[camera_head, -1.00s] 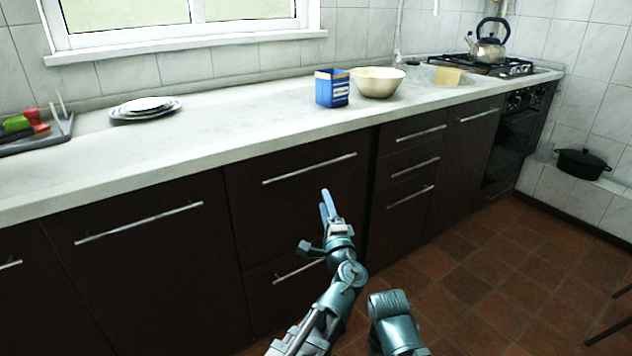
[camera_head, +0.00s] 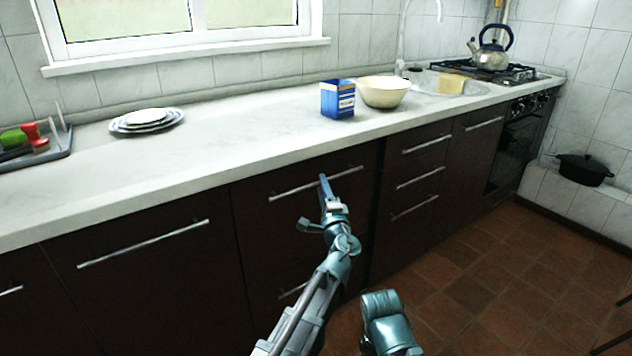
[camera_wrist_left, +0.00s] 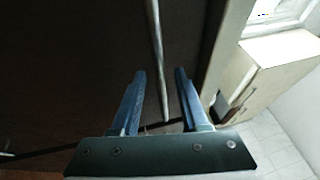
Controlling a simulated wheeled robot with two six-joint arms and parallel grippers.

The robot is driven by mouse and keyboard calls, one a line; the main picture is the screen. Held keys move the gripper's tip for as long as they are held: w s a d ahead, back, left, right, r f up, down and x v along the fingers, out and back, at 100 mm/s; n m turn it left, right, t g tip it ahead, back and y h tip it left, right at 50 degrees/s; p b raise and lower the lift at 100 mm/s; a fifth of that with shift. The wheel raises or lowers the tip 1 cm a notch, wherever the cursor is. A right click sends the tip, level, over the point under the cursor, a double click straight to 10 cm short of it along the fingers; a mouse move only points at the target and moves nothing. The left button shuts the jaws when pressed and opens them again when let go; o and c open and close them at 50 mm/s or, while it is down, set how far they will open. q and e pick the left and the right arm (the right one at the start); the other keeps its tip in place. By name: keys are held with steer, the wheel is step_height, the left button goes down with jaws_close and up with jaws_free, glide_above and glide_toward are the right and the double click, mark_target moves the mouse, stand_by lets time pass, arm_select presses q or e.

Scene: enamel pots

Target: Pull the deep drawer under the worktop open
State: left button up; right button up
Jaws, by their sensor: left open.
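The dark brown front of the upper wide drawer (camera_head: 255,222) under the worktop is flush with its neighbours, so the drawer is shut. Its long metal bar handle (camera_head: 290,190) runs near the top edge. My left gripper (camera_head: 324,180) is open and empty, with its fingertips at the handle's middle. In the left wrist view the handle (camera_wrist_left: 158,60) runs between the lines of the two blue fingers (camera_wrist_left: 159,75), which stand apart from it on either side. I cannot tell how deep the fingers reach past the bar.
A lower drawer with its own handle (camera_head: 290,291) is partly hidden behind my left arm. Narrow drawers (camera_head: 418,178) stand to the right, a cabinet door (camera_head: 150,290) to the left. The worktop (camera_head: 230,138) holds a blue box (camera_head: 337,99) and a bowl (camera_head: 384,92). Tiled floor (camera_head: 480,270) is clear at right.

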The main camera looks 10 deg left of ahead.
arm_select(q)
steer(key=shift+w+a+r, duration=0.1)
steer(key=shift+w+a, duration=0.1)
steer(key=shift+w, duration=0.25)
jaws_close()
stand_by(1.1)
